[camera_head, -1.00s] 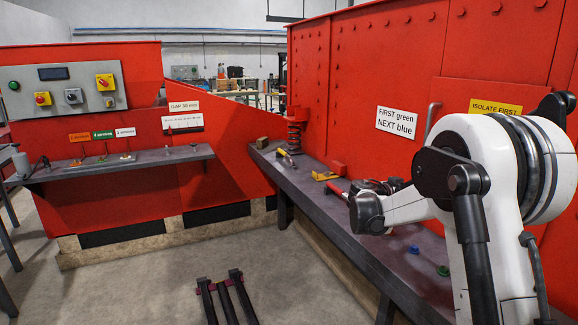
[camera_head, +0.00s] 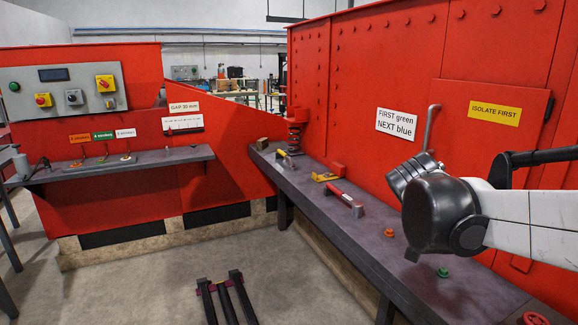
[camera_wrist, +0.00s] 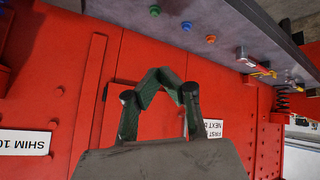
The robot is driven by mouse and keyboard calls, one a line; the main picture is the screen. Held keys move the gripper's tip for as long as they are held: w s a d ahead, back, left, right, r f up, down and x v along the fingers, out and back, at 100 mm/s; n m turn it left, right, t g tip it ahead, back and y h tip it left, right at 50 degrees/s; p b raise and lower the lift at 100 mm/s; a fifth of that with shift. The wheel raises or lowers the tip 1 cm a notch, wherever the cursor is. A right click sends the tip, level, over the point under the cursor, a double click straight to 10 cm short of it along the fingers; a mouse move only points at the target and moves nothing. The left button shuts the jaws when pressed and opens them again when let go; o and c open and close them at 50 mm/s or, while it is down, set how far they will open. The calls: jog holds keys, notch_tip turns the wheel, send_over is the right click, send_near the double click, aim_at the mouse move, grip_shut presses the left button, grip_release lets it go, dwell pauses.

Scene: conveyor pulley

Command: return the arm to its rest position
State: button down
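My arm reaches in from the right in the head view, above the right-hand bench (camera_head: 330,210) and in front of the red wall. My gripper (camera_wrist: 158,74) shows in the wrist view. Its dark green fingers bend inward and their tips appear to meet, with nothing visible between them. It faces the red panel, clear of the bench pegs. In the head view I cannot make out the fingers.
An orange peg (camera_head: 389,233) and a green peg (camera_head: 442,272) stand on the bench. A blue peg (camera_wrist: 186,26) shows in the wrist view. A red-handled tool (camera_head: 345,196) and a yellow piece (camera_head: 325,177) lie farther back. A vertical handle (camera_head: 431,127) projects from the wall.

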jog(key=s+a+f+n+y, duration=0.2)
jog(key=s+a, duration=0.4)
jog(key=s, duration=0.4)
jog(key=s+a+f+n+y, duration=0.3)
jog(key=s+a+f+y, duration=0.1)
jog(key=s, duration=0.7)
jog(key=shift+a+f+t, duration=0.3)
jog(key=shift+a+f, duration=0.25)
jog(key=shift+a, duration=0.35)
